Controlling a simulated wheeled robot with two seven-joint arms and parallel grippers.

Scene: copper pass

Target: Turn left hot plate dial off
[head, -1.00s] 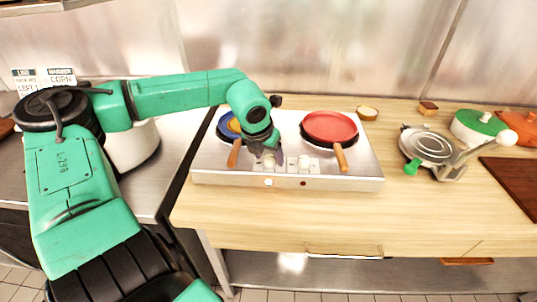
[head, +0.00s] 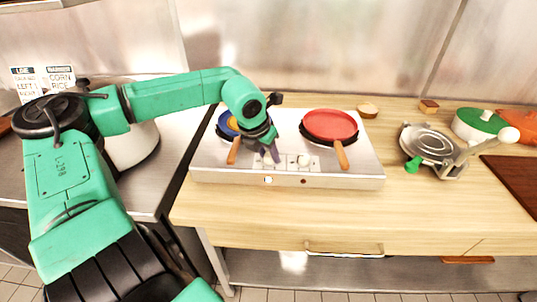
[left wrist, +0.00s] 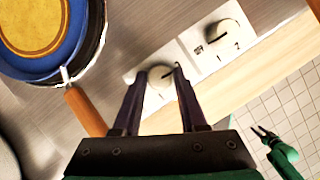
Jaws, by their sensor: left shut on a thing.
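The silver double hot plate (head: 366,170) stands on the wooden counter. Its left dial (left wrist: 160,76) is white and sits between the two fingertips of my left gripper (left wrist: 160,74), which is shut on it. My left gripper (head: 268,158) hides most of this dial in the head view. The right dial (head: 303,160) is free; in the left wrist view (left wrist: 222,34) its marks 1 and 2 are visible. The left lamp (head: 268,180) on the front looks lit, the right lamp (head: 303,181) dark. My right gripper (left wrist: 264,134) shows small, over the floor, with fingers apart.
A blue pan (head: 226,126) with yellow contents sits on the left plate, its wooden handle (head: 234,151) close beside my left gripper. A red pan (head: 331,125) is on the right plate. A waffle iron (head: 430,143) stands further right. The counter front is clear.

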